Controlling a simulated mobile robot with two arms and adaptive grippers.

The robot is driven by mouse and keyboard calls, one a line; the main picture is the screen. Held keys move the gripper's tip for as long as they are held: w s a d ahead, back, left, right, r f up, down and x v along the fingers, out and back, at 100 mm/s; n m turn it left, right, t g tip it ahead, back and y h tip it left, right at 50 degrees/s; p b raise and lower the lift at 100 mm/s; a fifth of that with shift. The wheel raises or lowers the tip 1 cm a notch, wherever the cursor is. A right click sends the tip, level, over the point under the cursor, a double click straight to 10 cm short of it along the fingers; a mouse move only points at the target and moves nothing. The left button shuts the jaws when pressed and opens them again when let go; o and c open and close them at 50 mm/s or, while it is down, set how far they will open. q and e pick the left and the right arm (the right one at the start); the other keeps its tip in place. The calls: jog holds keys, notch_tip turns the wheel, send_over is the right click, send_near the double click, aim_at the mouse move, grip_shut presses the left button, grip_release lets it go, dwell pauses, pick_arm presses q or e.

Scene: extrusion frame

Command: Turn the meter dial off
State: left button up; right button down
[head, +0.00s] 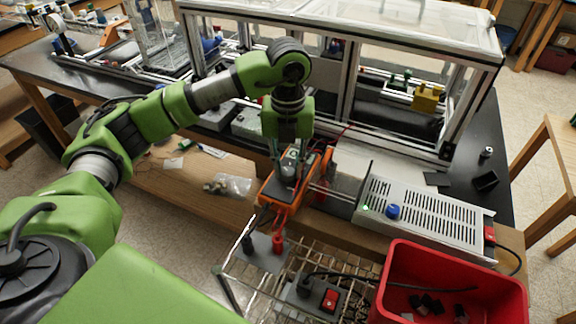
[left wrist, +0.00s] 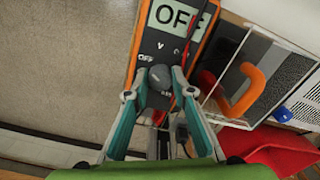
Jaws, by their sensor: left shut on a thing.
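The meter (head: 269,191) is orange with a dark face and rests at the front edge of the workbench. In the left wrist view the meter (left wrist: 149,42) fills the upper middle, and its display (left wrist: 172,18) shows "OF" with a further letter partly cut off. An "OFF" mark is printed on the face just above and left of the dial. My left gripper (head: 289,166) points down over the meter. In the left wrist view its two fingers are shut on the round dark dial (left wrist: 160,77), one at each side. My right gripper is not in view.
A grey power box (head: 425,214) with a blue knob (head: 393,211) stands right of the meter. A red bin (head: 480,278) is at the front right, beside a wire rack (head: 229,270) and a red switch (head: 330,299). Red and black plugs stand near the meter's front. An aluminium-framed enclosure (head: 349,75) stands behind.

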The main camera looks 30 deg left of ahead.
aim_at(288, 171)
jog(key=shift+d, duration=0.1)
pick_arm(q)
jog(key=o, duration=1.1)
jog(key=shift+o, duration=0.2)
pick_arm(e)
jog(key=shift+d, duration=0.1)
pick_arm(q)
jog(key=shift+r, duration=0.15)
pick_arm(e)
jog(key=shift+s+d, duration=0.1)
pick_arm(q)
notch_tip(288, 171, up, 12)
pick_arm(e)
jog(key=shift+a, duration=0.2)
pick_arm(q)
jog(key=shift+s, duration=0.1)
